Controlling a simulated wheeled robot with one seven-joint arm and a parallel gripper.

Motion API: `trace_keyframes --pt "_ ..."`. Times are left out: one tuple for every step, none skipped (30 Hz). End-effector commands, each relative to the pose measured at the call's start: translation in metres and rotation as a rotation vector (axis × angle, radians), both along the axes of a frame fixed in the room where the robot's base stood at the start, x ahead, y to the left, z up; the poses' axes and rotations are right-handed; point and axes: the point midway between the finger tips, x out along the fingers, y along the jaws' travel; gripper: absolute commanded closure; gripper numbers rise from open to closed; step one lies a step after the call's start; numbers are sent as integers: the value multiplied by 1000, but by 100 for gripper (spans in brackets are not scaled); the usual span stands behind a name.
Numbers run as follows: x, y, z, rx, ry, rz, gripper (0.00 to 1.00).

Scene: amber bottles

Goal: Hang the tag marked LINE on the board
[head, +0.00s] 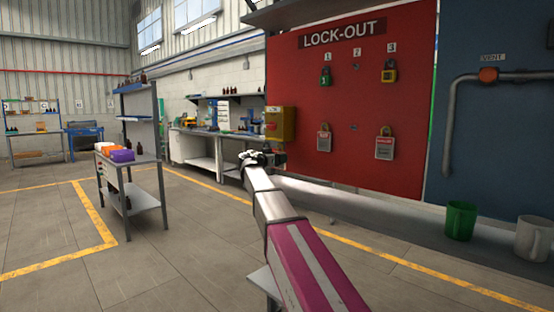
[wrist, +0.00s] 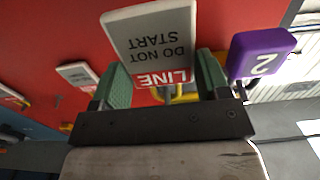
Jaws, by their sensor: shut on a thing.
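My gripper (wrist: 165,85) is shut on the tag marked LINE (wrist: 150,42), a grey-white plate with a red band and the words DO NOT START, upside down in the wrist view. A yellow loop shows between the green fingers. In the head view my gripper (head: 265,158) is left of the board, and the tag cannot be made out. The red LOCK-OUT board (head: 290,75) has a bare lower middle peg (head: 354,127) between two hanging tags, one on the left (head: 323,140) and one on the right (head: 384,148). The bare upper peg (head: 355,66) is under number 2.
A green lock (head: 325,77) hangs under 1 and a yellow-black lock (head: 389,72) under 3. A purple block marked 2 (wrist: 262,52) is close beside my right finger; its support is unclear. A yellow box (head: 281,124) is at the board's left edge. A green mug (head: 460,220) stands on the ledge.

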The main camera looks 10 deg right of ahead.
Motion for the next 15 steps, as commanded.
trace_keyframes --pt "0 0 0 0 0 0 54" --pt "0 0 0 0 0 0 54" --pt "0 0 0 0 0 0 54" --pt "0 0 0 0 0 0 54" --pt "0 0 0 0 0 0 54" --pt "0 0 0 0 0 0 54" --pt "0 0 0 0 0 0 54" --pt "0 0 0 0 0 0 28" --pt "0 0 0 0 0 0 15" --pt "0 0 0 0 0 0 5" --pt "0 0 0 0 0 0 1" --pt "0 0 0 0 0 0 1" --pt "0 0 0 0 0 0 1" --pt "0 0 0 0 0 0 1" --pt "0 0 0 0 0 0 1"
